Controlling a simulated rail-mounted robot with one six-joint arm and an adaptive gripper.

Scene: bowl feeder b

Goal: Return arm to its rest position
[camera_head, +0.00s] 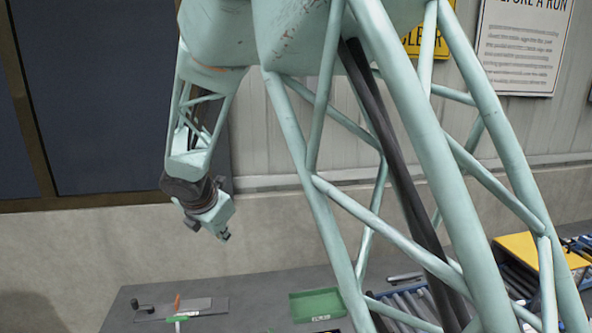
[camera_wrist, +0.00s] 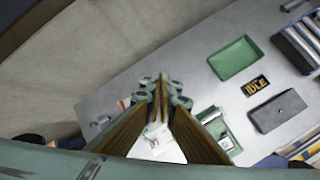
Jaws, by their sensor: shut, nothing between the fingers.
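My gripper (camera_wrist: 160,92) shows in the wrist view with its two fingers together, shut and empty. In the head view, the end of my arm (camera_head: 208,205) hangs at the left, high above the bench (camera_head: 245,315) and apart from everything on it. The fingertips are small and hard to make out there. My green lattice arm fills much of the middle and right of the head view and hides part of the bench.
A green tray (camera_head: 317,304) lies on the bench; it also shows in the wrist view (camera_wrist: 236,60). A grey plate with a crank (camera_head: 180,308) lies left of it. Rollers (camera_head: 410,302) and a yellow panel (camera_head: 535,250) are at the right. A wall stands behind.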

